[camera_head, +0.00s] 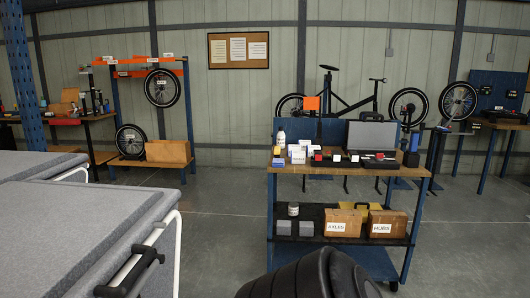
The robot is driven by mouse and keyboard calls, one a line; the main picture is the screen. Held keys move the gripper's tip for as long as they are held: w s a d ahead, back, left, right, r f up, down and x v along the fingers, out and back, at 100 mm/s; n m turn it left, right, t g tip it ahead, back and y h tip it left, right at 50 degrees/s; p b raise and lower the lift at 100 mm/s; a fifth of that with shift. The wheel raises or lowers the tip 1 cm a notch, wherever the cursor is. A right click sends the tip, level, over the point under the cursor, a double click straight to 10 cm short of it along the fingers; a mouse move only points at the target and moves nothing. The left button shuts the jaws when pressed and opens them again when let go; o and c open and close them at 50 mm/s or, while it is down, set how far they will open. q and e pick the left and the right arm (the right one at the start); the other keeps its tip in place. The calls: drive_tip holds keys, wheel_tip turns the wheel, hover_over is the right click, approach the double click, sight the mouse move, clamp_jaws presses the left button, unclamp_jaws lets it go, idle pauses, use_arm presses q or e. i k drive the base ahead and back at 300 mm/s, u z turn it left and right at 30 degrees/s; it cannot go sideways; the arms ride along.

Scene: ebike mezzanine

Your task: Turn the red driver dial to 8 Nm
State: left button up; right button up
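Small red things stand among the items on the wooden-topped blue cart (300,170) right of centre. One red item (318,156) sits left of the middle of the top, among small black and white items. Another red patch (380,156) lies in front of an open dark case (371,135). They are too small for me to tell which is the red driver or to read any dial. Neither of my grippers is in view.
The cart's lower shelf holds cardboard boxes marked AXLES (343,223) and HUBS (387,224). Grey padded crates (60,220) with a white frame fill the left foreground. A dark rounded object (305,276) is at bottom centre. Bare floor (225,215) lies between crates and cart.

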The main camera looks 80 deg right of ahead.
sight(379, 157)
drive_tip(key=z, duration=3.75)
drive_tip(key=i, duration=2.45)
drive_tip(key=u, duration=0.6)
